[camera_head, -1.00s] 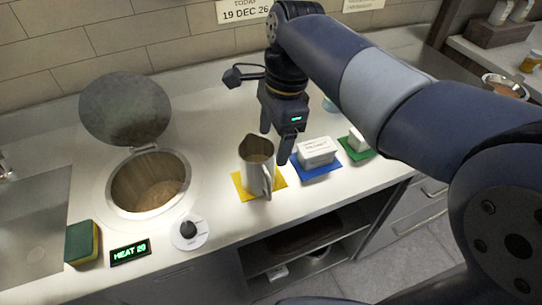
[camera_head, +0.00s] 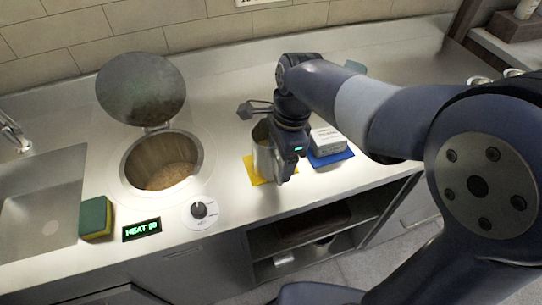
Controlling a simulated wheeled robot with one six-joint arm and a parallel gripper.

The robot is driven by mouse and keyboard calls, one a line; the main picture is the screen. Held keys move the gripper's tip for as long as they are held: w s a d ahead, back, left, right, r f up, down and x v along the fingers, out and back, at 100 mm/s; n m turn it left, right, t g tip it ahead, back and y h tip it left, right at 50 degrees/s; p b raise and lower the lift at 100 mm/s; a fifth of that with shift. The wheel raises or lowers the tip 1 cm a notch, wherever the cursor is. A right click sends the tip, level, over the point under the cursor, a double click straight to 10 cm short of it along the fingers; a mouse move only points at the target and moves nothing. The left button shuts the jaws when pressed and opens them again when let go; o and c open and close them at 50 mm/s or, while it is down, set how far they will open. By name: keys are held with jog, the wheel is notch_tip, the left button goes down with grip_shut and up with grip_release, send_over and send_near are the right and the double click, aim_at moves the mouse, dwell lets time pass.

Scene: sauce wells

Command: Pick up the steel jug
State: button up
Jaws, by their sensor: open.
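The steel jug (camera_head: 262,160) stands upright on a yellow mat (camera_head: 250,173) on the counter. My gripper (camera_head: 283,176) is at the jug's right side, low and pointing down, and covers the jug's handle and right part. The gripper is open. I cannot tell whether a finger touches the jug or whether the handle lies between the fingers.
A white labelled block (camera_head: 327,138) sits on a blue mat (camera_head: 334,158) just right of my gripper. An open well (camera_head: 133,176) with its round lid (camera_head: 141,88) raised is to the left. A dial (camera_head: 199,211), a heat display (camera_head: 141,230) and a sponge (camera_head: 95,218) lie along the front.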

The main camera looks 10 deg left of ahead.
grip_shut()
dwell(0.7)
jog(key=shift+r, duration=0.1)
